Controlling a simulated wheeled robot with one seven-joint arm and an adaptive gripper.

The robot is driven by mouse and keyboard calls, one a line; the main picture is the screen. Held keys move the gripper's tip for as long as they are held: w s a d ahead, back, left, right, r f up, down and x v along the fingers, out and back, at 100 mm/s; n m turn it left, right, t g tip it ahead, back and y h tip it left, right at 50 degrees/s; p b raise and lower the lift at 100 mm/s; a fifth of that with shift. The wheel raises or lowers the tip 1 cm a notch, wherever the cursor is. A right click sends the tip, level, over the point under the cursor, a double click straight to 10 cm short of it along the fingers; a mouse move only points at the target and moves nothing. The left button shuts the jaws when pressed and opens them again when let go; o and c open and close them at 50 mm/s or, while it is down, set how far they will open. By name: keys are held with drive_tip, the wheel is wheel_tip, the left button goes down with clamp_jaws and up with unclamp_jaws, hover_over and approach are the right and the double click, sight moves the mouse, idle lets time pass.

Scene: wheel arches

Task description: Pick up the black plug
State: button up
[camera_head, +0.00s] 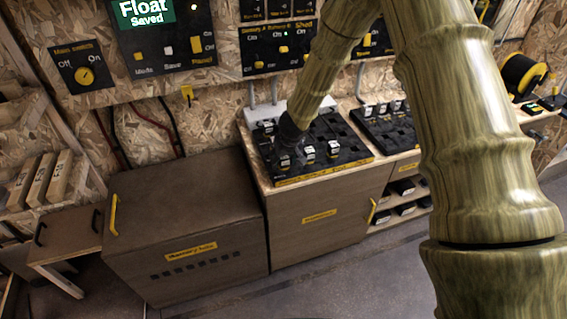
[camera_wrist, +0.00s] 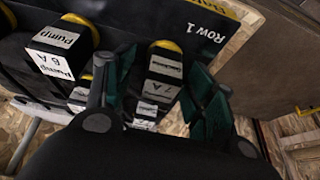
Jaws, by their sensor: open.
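A black plug (camera_wrist: 160,80) with white labels, one reading about "7 A", and a yellow edge stands in the wrist view between the teal pads of my gripper (camera_wrist: 164,88). The gripper is open, with one pad on each side of the plug; I cannot tell whether either pad touches it. A second black plug (camera_wrist: 62,47), labelled "Pump 6 A", stands to the left. In the head view my gripper (camera_head: 288,150) is low over the black socket board (camera_head: 345,158) on the wooden cabinet, hiding part of the board.
More plugs (camera_head: 333,148) stand on the board close to my gripper's right. A second board (camera_head: 390,125) lies further right. A lower brown cabinet (camera_head: 185,215) with a clear top stands left. Switch panels (camera_head: 165,45) cover the wall behind. My arm hides much of the right side.

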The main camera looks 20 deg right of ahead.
drive_tip(key=shift+c, duration=0.4)
drive_tip(key=c, duration=1)
